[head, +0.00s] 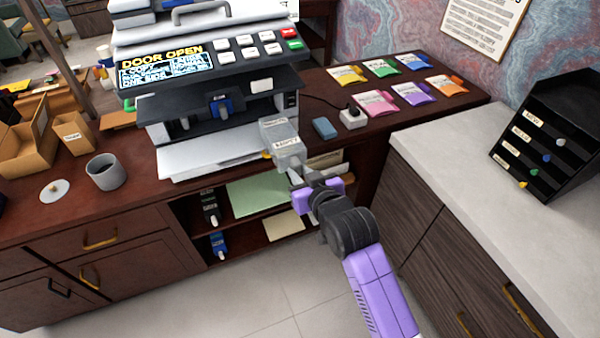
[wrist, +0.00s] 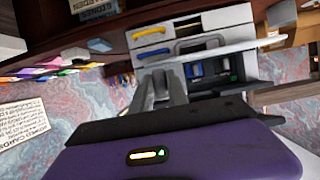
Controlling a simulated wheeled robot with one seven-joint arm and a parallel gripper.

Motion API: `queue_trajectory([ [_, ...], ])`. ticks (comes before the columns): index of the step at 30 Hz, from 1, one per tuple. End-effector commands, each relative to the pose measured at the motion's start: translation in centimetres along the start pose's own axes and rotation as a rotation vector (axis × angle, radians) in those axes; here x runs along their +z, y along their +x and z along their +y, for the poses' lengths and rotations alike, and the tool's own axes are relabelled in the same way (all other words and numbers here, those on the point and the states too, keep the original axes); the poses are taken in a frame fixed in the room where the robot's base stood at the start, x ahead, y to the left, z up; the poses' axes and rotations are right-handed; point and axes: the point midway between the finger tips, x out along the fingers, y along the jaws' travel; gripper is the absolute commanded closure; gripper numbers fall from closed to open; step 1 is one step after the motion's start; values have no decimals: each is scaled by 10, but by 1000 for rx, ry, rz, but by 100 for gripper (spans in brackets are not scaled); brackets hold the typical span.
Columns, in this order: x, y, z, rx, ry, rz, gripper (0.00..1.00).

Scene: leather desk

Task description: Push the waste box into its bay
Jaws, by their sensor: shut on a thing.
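The waste box (head: 281,142) is a small translucent grey box with a white label. In the head view it is held in front of the right side of the copier (head: 215,75), over the desk's front edge and apart from the copier's dark open front. My gripper (head: 298,178) is shut on the near end of the box. In the wrist view my gripper's fingers (wrist: 158,90) are close together, and I cannot make out the box there. The copier's display (head: 165,64) reads DOOR OPEN. A blue part (head: 219,106) shows inside the open front. I cannot tell which opening is the box's bay.
A white open door panel (head: 205,156) lies low in front of the copier. A blue block (head: 324,128) and a white block with a black knob (head: 352,117) stand to the right. A grey cup (head: 105,172) stands left. Several coloured packets lie behind.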

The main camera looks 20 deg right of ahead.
Motion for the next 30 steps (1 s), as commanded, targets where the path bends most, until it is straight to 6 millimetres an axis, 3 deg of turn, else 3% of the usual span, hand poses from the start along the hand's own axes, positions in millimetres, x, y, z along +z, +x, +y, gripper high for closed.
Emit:
queue_trajectory([
  [16,-1,1,0,0,0,2,100],
  [30,-9,19,0,0,0,3,100],
])
